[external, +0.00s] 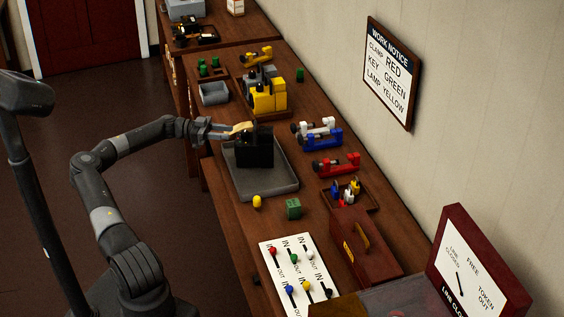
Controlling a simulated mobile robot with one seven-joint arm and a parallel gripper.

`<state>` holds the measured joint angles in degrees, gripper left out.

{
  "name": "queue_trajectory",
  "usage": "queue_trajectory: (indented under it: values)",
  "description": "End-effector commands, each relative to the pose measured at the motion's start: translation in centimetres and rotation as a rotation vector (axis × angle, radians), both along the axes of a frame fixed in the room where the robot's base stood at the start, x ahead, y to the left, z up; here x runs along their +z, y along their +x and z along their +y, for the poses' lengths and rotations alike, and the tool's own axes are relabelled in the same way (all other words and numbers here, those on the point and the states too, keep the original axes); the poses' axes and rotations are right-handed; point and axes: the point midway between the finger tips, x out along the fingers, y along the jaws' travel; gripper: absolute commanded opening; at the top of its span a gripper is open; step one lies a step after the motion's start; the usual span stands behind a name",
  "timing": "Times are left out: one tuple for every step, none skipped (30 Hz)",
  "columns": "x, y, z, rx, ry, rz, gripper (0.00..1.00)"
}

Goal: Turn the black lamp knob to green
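A black box-shaped thing (258,152), possibly the black lamp, stands upright on a grey tray (268,190) on the wooden bench. My gripper (240,130) reaches in from the left to the upper left of this black thing. A small yellow part shows at the fingertips. I cannot tell whether the fingers touch or hold anything. The knob and its colour setting are too small or hidden to make out. A wall notice (389,74) reads "CLAMP RED, KEY GREEN, LAMP YELLOW".
A yellow machine (268,96) stands behind the tray. White, blue and red clamps (338,164) lie to the right.

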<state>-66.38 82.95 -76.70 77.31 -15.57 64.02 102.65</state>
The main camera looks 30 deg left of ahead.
Motion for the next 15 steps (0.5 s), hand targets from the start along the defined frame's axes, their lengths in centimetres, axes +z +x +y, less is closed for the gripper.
queue_trajectory:
  values:
    - [0.0, 0.3, -1.1, -0.004, -0.001, 0.000, 0.35]
    - [0.0, 0.5, -1.7, -0.003, -0.001, 0.000, 0.35]
    - [0.0, 0.7, -2.4, -0.004, -0.001, 0.001, 0.35]
    - [0.0, 0.9, -3.0, -0.004, -0.001, 0.001, 0.35]
    - [0.0, 1.1, -3.5, -0.004, -0.001, 0.001, 0.35]
    - [0.0, 1.3, -4.2, -0.004, -0.001, 0.001, 0.35]
    - [0.0, 1.4, -4.6, -0.002, -0.001, 0.001, 0.35]
    - [0.0, 1.6, -5.1, -0.002, -0.001, 0.001, 0.35]
    - [0.0, 1.7, -5.6, -0.003, -0.001, 0.001, 0.35]
    - [0.0, 1.8, -6.0, -0.003, -0.001, 0.001, 0.35]
    - [0.0, 2.0, -6.3, -0.002, 0.000, 0.001, 0.35]
    - [0.0, 2.1, -6.6, -0.001, 0.000, 0.001, 0.35]
    - [0.0, 2.1, -6.8, -0.001, 0.000, 0.001, 0.35]
    - [0.0, 2.2, -7.0, -0.001, 0.000, 0.001, 0.35]
    - [0.0, 2.2, -7.2, -0.001, 0.000, 0.001, 0.35]
